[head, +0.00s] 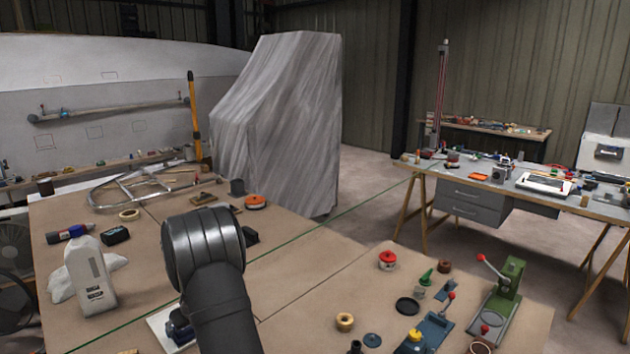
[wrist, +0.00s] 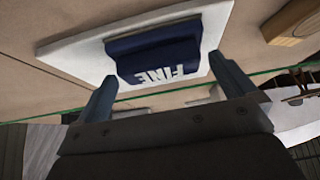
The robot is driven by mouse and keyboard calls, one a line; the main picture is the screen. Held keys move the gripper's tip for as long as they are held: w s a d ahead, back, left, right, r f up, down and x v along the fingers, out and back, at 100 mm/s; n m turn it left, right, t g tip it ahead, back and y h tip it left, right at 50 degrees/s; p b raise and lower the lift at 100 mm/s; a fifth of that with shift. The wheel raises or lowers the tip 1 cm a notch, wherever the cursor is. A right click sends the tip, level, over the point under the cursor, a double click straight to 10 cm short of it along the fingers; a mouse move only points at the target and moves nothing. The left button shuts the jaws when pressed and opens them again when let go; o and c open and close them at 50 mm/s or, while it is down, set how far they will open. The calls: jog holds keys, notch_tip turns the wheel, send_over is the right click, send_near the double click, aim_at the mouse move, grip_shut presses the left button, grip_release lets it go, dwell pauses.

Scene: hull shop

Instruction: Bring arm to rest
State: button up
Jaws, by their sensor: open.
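My arm shows dark in the head view, reaching up from the bottom edge over the bench (head: 290,270). My gripper is hidden behind it there. In the wrist view my gripper (wrist: 162,68) is open, with its two fingers apart and nothing held between them. A dark blue block marked "FINE" (wrist: 155,52) lies on a white plate (wrist: 80,48) beyond the fingertips. In the head view the block (head: 180,326) and the plate (head: 158,330) show just left of my arm, partly covered by it.
A white bottle (head: 90,275) stands at left. A metal hoop frame (head: 145,187) lies at the back. A red-lidded pot (head: 387,260), a tan ring (head: 345,321) and a green press (head: 505,290) are at right. A thin green line (head: 305,233) crosses the bench. A draped tall object (head: 280,120) stands behind.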

jog(key=shift+x, duration=0.85)
jog(key=shift+w+a, duration=0.1)
jog(key=shift+w, duration=0.05)
notch_tip(320, 180, up, 4)
jog(key=shift+f, duration=0.1)
jog(key=d+r, duration=0.7)
jog(key=d, duration=0.5)
jog(key=a+f, duration=0.2)
jog(key=a, duration=1.6)
jog(key=a+f, duration=0.3)
jog(key=a, duration=1.5)
